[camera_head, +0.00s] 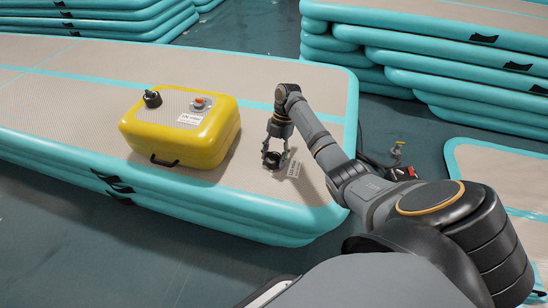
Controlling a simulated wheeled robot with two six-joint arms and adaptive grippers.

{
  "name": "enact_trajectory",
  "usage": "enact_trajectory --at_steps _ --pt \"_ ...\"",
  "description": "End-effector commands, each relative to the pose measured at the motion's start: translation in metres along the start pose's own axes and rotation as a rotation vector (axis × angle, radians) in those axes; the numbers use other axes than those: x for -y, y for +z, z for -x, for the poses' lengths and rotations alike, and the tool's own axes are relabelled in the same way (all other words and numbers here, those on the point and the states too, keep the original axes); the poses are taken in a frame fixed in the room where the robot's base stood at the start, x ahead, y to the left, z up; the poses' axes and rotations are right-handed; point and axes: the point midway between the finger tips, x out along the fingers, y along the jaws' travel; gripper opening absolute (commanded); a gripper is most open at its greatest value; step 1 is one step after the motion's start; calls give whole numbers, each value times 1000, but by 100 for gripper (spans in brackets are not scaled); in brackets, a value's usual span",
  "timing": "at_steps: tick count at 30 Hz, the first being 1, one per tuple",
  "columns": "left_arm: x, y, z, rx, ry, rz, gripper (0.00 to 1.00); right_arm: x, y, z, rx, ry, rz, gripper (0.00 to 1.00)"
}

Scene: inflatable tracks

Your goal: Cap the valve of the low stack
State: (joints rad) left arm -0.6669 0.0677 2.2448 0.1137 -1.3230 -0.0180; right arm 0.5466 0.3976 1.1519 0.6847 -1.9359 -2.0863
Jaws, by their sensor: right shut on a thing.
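The low stack (65,105) of beige-topped, teal-edged inflatable tracks fills the left and middle of the head view. My right gripper (273,152) points down over its right end, with its fingers shut around a dark round cap (272,161). The cap is at or just above the top surface, beside a small white printed label (293,170). The valve itself is hidden under the cap and fingers, so I cannot tell whether the cap is seated on it. My left gripper is out of view.
A yellow box (215,145) with a black knob (152,98) and an orange-topped fitting (200,103) sits on the low stack, left of my gripper. Taller stacks (450,65) stand at the back. Another track (500,170) lies at the right. Dark floor shows between.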

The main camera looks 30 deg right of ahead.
Motion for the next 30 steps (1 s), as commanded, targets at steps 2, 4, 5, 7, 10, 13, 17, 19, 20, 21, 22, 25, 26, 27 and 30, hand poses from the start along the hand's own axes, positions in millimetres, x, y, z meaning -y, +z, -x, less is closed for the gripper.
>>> enact_trajectory --at_steps 2,4,5,7,10,13,17,19,20,21,22,25,26,27,30 --pt "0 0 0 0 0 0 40 0 0 0 0 -2 3 29" --pt "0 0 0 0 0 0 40 0 0 0 0 -2 3 29" --pt "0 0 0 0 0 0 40 0 0 0 0 -2 2 29" --pt "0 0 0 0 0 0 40 0 0 0 0 -1 2 58" --pt "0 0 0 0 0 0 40 0 0 0 0 -1 1 72" --pt "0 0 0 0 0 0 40 0 0 0 0 -1 1 79" --pt "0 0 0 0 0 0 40 0 0 0 0 -1 0 79" --pt "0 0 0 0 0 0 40 0 0 0 0 -1 0 79" --pt "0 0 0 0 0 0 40 0 0 0 0 -1 0 79" --pt "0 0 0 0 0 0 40 0 0 0 0 -1 0 79" --pt "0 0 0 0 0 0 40 0 0 0 0 -1 0 79" --pt "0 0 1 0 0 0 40 0 0 0 0 -1 -2 79" --pt "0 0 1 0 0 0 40 0 0 0 0 1 -6 79" --pt "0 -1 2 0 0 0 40 1 0 1 1 5 -17 79" --pt "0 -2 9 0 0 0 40 2 -1 2 1 33 -88 79"
